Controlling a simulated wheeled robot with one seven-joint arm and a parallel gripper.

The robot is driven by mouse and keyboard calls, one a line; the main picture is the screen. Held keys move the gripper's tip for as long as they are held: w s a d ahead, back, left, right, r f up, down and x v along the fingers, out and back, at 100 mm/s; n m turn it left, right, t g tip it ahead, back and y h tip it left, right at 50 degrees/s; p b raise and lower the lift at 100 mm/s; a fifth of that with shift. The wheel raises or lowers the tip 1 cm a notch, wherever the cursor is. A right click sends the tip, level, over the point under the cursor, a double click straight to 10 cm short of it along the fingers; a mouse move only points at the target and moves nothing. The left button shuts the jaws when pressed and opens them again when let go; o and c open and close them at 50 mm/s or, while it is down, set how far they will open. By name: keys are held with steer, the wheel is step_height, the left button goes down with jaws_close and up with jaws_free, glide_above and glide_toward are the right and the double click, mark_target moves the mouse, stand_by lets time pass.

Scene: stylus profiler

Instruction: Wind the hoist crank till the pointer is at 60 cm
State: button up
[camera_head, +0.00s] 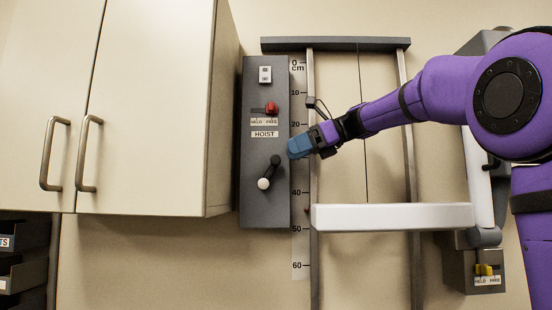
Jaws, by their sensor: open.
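The hoist crank (270,172) is on the dark grey panel (252,205) labelled HOIST. Its short dark arm slants down-left from the hub to a white knob (263,184). The scale strip (299,245) runs from 0 to 60 cm downward. A small reddish pointer (307,210) shows beside it at roughly 45 cm, at the left end of the white horizontal bar (390,216). My gripper (299,147) has blue fingers, is open and empty, and shows at the panel's right edge, up and right of the crank. It hides the scale near 30.
A red lever (271,108) above a HELD/FREE label appears toward FREE. A white switch (265,75) is above it. A yellow lever (485,270) with its own HELD/FREE label is at lower right. A cream cabinet (150,110) stands left of the panel.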

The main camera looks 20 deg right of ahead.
mark_target(275, 158)
steer(key=shift+x, duration=2.7)
steer(key=shift+c, duration=0.2)
steer(key=shift+w, duration=0.1)
steer(key=c, duration=1)
steer(key=shift+c, duration=0.2)
